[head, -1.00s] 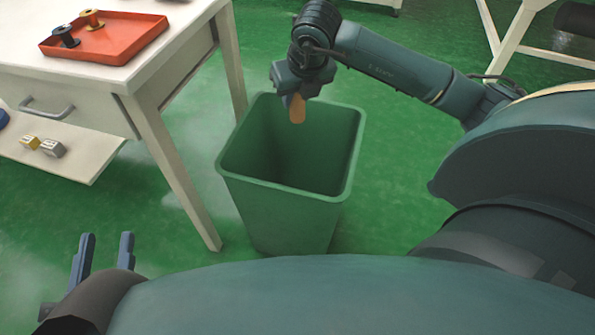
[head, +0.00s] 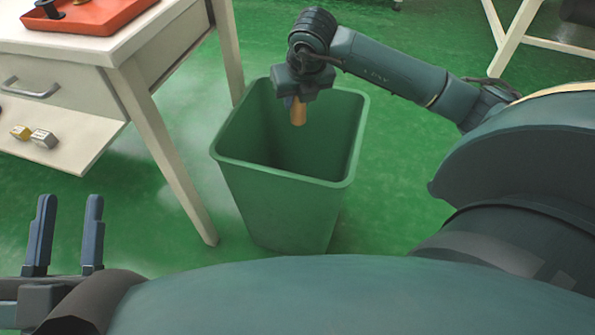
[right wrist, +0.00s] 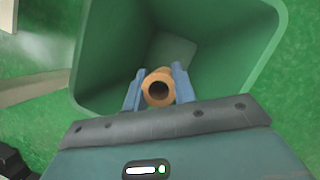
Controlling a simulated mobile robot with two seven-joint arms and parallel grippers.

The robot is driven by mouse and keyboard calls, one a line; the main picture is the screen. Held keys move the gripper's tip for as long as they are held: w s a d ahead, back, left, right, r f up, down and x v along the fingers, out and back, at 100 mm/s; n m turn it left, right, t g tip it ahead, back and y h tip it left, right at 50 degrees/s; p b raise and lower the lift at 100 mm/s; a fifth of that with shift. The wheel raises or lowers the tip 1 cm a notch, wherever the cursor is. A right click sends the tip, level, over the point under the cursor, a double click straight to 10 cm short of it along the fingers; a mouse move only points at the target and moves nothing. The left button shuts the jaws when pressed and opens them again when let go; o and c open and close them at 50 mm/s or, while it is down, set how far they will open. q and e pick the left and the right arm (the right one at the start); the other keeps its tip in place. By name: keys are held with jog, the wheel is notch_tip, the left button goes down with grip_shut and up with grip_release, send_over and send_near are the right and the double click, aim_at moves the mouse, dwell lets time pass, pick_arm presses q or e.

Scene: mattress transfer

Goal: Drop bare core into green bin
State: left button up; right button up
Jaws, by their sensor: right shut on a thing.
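The bare core (head: 299,112) is a tan, hollow tube; its open end shows in the right wrist view (right wrist: 147,91). My right gripper (head: 293,102) is shut on it and holds it over the opening of the green bin (head: 272,205). In the right wrist view my right gripper (right wrist: 158,88) has a blue finger on each side of the core, with the bin's inside below. The bin (right wrist: 262,60) looks empty where I can see into it. My left gripper (head: 66,215) is open and empty at the lower left, away from the bin.
A white table (head: 135,75) stands left of the bin, one leg close to it. On it is a red tray (head: 118,18) with spools, cut by the frame. A low shelf (head: 75,150) holds small gold and silver pieces (head: 42,138). Green floor is free right of the bin.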

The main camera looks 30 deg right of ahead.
jog(key=o, duration=1.1)
jog(key=shift+c, duration=0.2)
pick_arm(q)
jog(key=shift+r, duration=0.1)
pick_arm(e)
jog(key=shift+r, duration=0.15)
pick_arm(q)
jog(key=f+y+p, duration=0.1)
jog(key=p, duration=0.1)
jog(key=s+f+n+g+y+p, duration=0.1)
jog(key=p, duration=0.2)
jog(key=shift+a+f+g, duration=0.1)
jog(key=shift+f+g, duration=0.2)
pick_arm(e)
jog(key=v, duration=1.3)
